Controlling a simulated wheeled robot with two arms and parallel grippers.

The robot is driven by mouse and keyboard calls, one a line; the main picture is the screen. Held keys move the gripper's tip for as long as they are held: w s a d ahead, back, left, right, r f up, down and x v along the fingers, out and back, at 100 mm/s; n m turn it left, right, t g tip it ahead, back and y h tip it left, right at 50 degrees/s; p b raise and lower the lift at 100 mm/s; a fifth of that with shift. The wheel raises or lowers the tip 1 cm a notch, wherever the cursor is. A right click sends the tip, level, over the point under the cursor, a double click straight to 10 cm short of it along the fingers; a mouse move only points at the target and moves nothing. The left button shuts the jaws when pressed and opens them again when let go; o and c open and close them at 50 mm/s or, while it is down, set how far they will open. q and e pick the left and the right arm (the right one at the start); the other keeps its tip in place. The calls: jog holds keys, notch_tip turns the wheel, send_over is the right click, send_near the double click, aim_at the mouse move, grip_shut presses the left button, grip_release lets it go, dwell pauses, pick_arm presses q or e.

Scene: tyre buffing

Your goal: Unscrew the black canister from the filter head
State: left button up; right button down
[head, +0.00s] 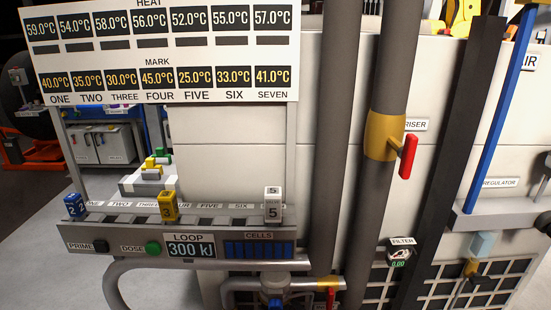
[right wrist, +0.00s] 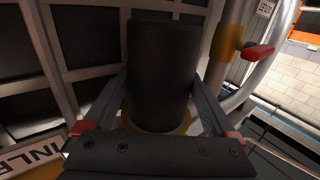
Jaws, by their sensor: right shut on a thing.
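The black canister (right wrist: 162,60) is a dark cylinder in the middle of the right wrist view. My right gripper (right wrist: 160,88) is shut on it, with one finger along each side. A yellow ring (right wrist: 184,124) shows at the canister's near end, partly hidden by the dark crossbar of my gripper. I cannot tell from this view whether the canister is still joined to the filter head. In the head view a FILTER label (head: 402,241) sits above a small unit (head: 399,257) reading 0.00. The canister and my right gripper cannot be made out there. My left gripper is in neither view.
Two thick grey vertical pipes stand mid-picture; one has a yellow collar (head: 382,135) with a red handle (head: 408,156). A shelf (head: 120,230) with coloured blocks is at left.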

jog(key=shift+r+m+h, duration=0.2)
jog(key=shift+m+h, duration=0.1)
jog(key=shift+h, duration=0.1)
grip_release()
jog(key=shift+s+f+t, duration=0.1)
jog(key=shift+f+t, duration=0.2)
jog(key=shift+f, duration=0.1)
jog(key=shift+f+b, duration=0.75)
jog(key=shift+f, duration=0.15)
jog(key=shift+r, duration=0.1)
jog(key=shift+a, duration=0.1)
jog(key=shift+y, duration=0.3)
jog(key=shift+r, duration=0.1)
